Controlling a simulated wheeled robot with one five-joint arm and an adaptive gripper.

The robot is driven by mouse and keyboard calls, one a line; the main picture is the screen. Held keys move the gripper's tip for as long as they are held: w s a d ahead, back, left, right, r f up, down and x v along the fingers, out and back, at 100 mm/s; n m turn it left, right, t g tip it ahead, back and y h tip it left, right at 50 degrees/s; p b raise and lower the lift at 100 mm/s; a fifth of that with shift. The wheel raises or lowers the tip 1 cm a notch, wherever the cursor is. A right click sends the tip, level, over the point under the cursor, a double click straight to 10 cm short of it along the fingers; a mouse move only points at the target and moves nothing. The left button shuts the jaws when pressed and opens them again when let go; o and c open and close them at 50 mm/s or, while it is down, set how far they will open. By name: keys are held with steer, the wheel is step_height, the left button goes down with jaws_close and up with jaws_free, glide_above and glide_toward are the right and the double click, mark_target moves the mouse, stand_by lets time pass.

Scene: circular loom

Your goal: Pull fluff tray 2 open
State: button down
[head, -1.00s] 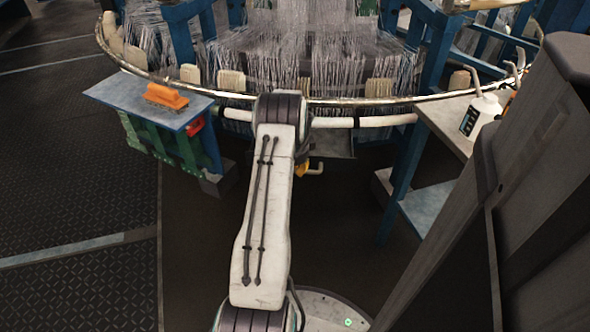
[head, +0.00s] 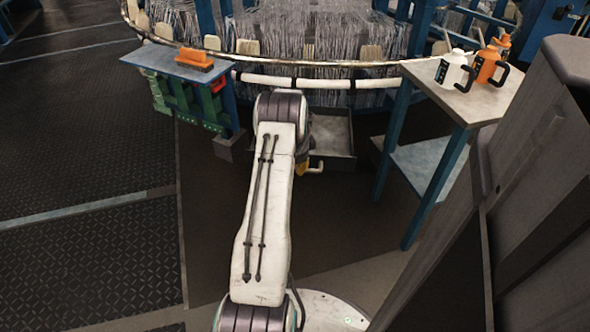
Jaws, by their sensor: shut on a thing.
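A dark, shallow metal fluff tray (head: 335,138) sticks out from under the loom, below the white rail. Its flat inside and right wall show; my arm covers its left part. A pale handle (head: 317,167) shows at its front edge. My gripper (head: 303,167) is at that front edge, mostly hidden behind my own arm link, and is shut on the tray's handle. The fingertips cannot be made out. No number is readable on the tray.
A blue-legged table (head: 440,100) with a white bottle (head: 455,70) and orange bottles (head: 490,66) stands right of the tray. A small shelf (head: 165,62) with an orange brush (head: 194,59) stands at left. The floor (head: 345,210) before the tray is clear.

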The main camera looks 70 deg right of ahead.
steer(key=shift+s+a+f, duration=0.1)
steer(key=shift+a+f, duration=0.3)
steer(key=c, duration=1.4)
jaws_free()
steer(key=o, duration=0.4)
steer(key=shift+d+r, duration=0.1)
steer(key=shift+r, duration=0.05)
steer(key=shift+d+r, duration=0.1)
steer(key=shift+r, duration=0.05)
steer(key=v, duration=1.1)
steer(key=shift+r, duration=0.4)
